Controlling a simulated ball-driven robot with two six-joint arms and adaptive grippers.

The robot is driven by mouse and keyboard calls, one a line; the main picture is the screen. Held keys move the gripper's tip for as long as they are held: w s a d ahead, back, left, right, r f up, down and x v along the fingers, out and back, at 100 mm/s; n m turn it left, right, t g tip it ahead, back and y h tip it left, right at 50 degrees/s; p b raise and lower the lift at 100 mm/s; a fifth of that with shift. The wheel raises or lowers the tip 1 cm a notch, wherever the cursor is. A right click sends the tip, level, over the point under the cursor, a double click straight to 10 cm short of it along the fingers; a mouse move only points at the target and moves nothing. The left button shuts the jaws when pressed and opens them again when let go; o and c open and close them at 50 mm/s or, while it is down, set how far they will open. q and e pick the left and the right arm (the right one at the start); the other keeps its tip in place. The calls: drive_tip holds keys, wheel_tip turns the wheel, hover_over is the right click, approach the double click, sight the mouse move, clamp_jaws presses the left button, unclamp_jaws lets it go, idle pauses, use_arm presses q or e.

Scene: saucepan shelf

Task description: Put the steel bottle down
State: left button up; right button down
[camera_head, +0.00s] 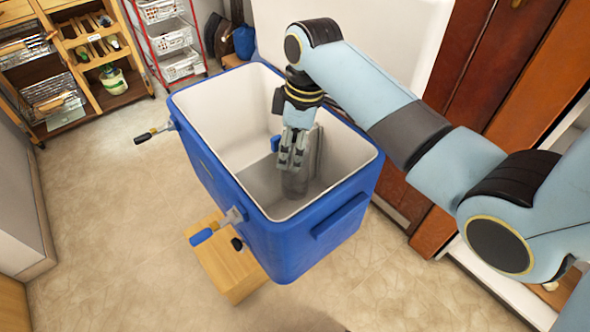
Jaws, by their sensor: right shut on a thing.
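My right gripper (292,158) reaches down from above into a blue cooler box (322,232) with a white inside. It is shut on the grey steel bottle (296,184), whose lower end shows below the fingers. The fingers hide part of the bottle. The bottle is inside the cooler's walls, near the right half of the opening. I cannot tell whether its bottom touches the cooler floor. A small blue piece (275,143) shows just left of the gripper. My left gripper is not in view.
The cooler sits above a wooden block (228,268). Wooden shelves (90,55) and a red-framed rack with white baskets (172,40) stand at the back left. Brown doors (490,90) are at the right. The tiled floor at left is clear.

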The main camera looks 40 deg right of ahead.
sight(293, 184)
wheel_tip(293, 184, down, 8)
drive_tip(key=shift+f+b, duration=0.1)
drive_tip(key=shift+b, duration=0.9)
drive_tip(key=shift+f+b, duration=0.6)
drive_tip(key=shift+f, duration=1.15)
drive_tip(key=shift+f, duration=0.2)
drive_tip(key=shift+c, duration=2)
unclamp_jaws()
wheel_tip(293, 184, up, 12)
drive_tip(key=s+d+p, duration=0.1)
drive_tip(key=p, duration=0.3)
drive_tip(key=shift+s+d, duration=0.15)
drive_tip(key=shift+d, duration=0.05)
drive_tip(key=shift+r, duration=0.2)
